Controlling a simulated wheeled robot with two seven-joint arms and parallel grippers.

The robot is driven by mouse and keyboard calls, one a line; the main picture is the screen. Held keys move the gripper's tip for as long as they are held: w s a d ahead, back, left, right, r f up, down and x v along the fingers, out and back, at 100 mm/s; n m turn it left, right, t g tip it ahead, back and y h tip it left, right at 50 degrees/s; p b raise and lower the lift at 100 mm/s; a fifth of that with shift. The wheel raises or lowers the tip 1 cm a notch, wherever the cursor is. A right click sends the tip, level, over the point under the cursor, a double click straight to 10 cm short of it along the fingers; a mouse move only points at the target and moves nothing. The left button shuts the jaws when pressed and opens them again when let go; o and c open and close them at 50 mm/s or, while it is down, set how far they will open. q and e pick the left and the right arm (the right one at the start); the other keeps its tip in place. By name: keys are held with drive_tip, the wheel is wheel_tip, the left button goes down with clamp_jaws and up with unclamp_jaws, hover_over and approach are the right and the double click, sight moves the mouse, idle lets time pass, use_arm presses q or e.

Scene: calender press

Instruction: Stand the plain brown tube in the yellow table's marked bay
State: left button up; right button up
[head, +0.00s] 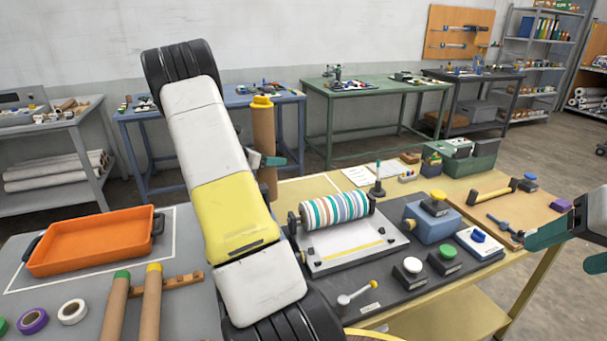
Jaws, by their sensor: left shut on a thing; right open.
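My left gripper (267,161) is shut on a brown tube (264,130) with a yellow cap on top. The tube is held upright near the yellow table's (412,308) back left corner. My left arm hides part of the tube's lower side, and I cannot tell whether its foot touches anything. A white outlined bay (333,181) shows partly on the yellow table just right of the tube; my arm hides its left part. My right gripper (575,250) is open and empty at the right edge, partly out of view.
A striped roller press (337,210) stands on a dark mat, with knobbed blocks and a blue box (432,222) to its right. An orange tray (95,240) and two capped brown tubes (150,305) are on the grey table at left.

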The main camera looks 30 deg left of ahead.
sight(272, 172)
use_arm(q)
drive_tip(key=shift+f, duration=2.55)
drive_tip(key=o, duration=1.5)
drive_tip(key=shift+s+a, duration=0.1)
drive_tip(key=shift+s, duration=0.15)
drive_tip(key=v, duration=1.1)
drive_tip(key=shift+s+r, duration=0.25)
drive_tip(key=shift+r, duration=0.1)
